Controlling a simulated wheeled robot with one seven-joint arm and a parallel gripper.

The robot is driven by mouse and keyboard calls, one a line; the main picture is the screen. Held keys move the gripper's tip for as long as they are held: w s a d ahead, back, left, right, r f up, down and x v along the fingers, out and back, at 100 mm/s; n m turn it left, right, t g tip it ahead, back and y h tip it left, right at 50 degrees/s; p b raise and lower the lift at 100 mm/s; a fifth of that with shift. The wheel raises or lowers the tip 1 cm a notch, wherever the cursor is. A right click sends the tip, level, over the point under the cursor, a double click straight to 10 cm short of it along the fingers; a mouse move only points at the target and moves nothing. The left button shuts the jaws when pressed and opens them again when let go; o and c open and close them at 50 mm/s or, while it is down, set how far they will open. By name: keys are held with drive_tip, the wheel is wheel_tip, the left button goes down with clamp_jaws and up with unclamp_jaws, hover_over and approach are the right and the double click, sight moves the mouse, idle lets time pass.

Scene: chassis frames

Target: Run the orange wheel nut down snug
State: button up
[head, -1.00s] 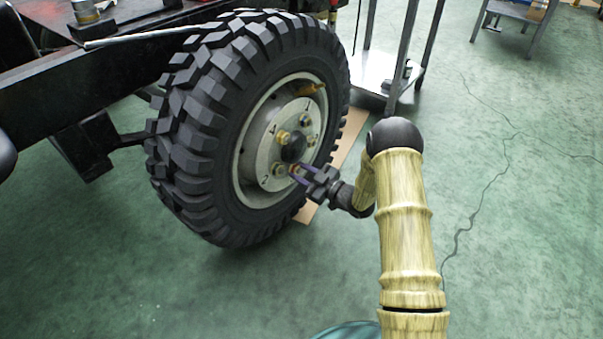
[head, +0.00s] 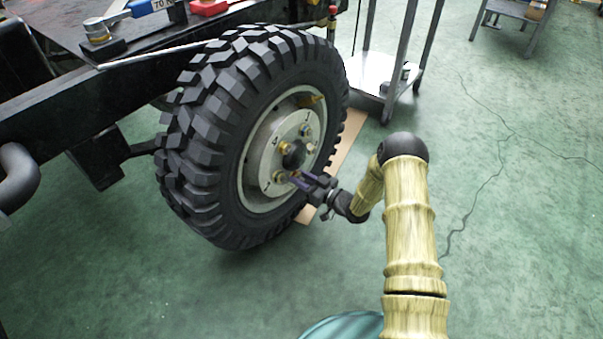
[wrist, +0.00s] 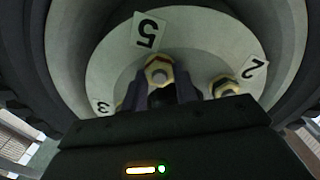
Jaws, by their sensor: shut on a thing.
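The orange wheel nut (wrist: 158,72) sits on its stud beside the label "5" in the wrist view. My gripper (wrist: 161,82) is shut on it, with a dark finger on each side. In the head view my gripper (head: 296,177) reaches the lower right part of the wheel hub (head: 268,160), and its fingers mostly hide the nut there. Whether the nut touches the hub plate cannot be told. The wheel (head: 215,150) has a chunky black tyre and stands upright on the chassis.
Another nut (wrist: 225,87) is by label "2", close to my right finger in the wrist view. A brass nut (head: 285,147) shows on the hub. A cart (head: 375,75) stands behind the wheel. The chassis rail (head: 60,105) runs left.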

drive_tip(key=shift+d+f, duration=0.1)
drive_tip(key=o, duration=1)
drive_tip(key=p+v, duration=0.7)
drive_tip(key=v, duration=1)
drive_tip(key=shift+s+d, duration=0.1)
drive_tip(key=shift+s, duration=0.1)
